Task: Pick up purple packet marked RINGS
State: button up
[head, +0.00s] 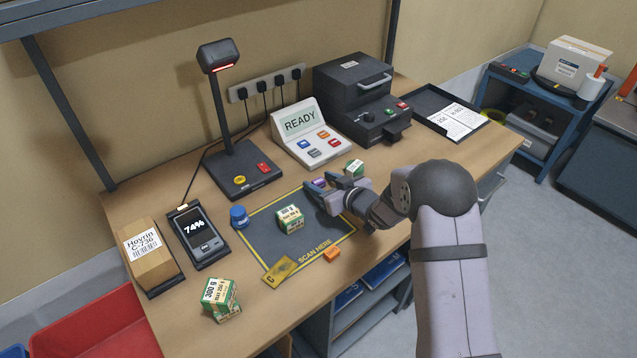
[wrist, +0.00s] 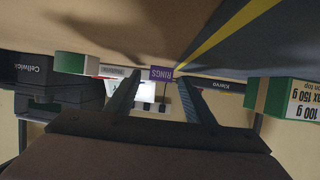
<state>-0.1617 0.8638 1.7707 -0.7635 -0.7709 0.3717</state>
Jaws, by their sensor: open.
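The purple packet marked RINGS (head: 319,183) lies at the back right edge of the dark scan mat. In the wrist view, which is upside down, its purple label (wrist: 161,73) reads RINGS and appears between the fingertips. My gripper (head: 322,187) is open and low over the table, its fingers on either side of the packet. In the wrist view, the gripper (wrist: 159,80) shows no clear contact with the packet. I cannot tell how deep the packet sits between the fingers. Part of it is hidden by the fingers in the head view.
A green-and-white box (head: 290,218) stands on the scan mat (head: 262,240), left of my gripper. Another small green-and-white box (head: 354,168) is just behind my gripper. A blue round item (head: 238,216), yellow card (head: 279,270) and orange piece (head: 332,255) lie around the mat.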

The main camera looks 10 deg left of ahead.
jog(key=shift+c, duration=0.5)
jog(key=c, duration=1)
jog(key=shift+r, duration=0.1)
